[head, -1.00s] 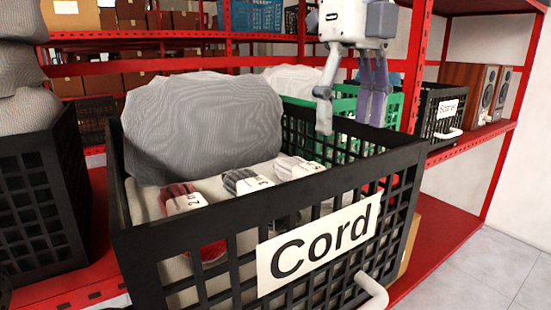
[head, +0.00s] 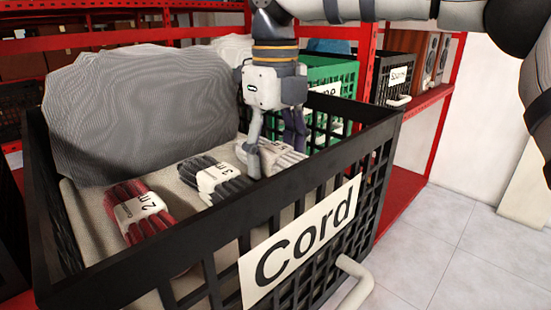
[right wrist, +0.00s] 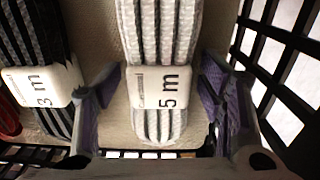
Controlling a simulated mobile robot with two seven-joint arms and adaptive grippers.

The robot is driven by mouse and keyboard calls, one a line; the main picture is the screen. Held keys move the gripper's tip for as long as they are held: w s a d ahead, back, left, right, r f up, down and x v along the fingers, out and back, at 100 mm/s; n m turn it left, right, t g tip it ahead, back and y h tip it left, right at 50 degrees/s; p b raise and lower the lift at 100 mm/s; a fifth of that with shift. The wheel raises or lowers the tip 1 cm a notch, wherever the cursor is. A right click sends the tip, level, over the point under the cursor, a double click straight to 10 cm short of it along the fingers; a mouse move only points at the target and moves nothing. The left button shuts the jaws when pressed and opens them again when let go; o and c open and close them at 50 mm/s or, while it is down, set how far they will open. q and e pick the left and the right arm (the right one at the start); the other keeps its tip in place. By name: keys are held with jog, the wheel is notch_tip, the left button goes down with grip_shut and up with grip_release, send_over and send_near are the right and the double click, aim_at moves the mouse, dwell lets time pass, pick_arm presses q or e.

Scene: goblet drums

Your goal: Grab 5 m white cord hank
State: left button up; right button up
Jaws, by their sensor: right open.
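The white cord hank, with a band marked "5 m" in the right wrist view (right wrist: 158,35), lies in the black crate labelled "Cord" (head: 205,262). In the head view the hank (head: 287,159) is partly hidden by my right gripper (head: 274,150). That gripper is open and points down over the hank. In the right wrist view its two fingers (right wrist: 158,108) stand on either side of the hank, with visible gaps. My left gripper is in neither view now.
A black "3 m" hank (head: 217,180) lies to the left of the white one, and a red "2 m" hank (head: 138,210) farther left. A grey cloth-like bulk (head: 140,110) fills the crate's back. The crate wall is close on the right. A green crate (head: 330,75) stands behind.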

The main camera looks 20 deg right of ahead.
jog(key=c, duration=1.3)
jog(key=shift+o, duration=0.2)
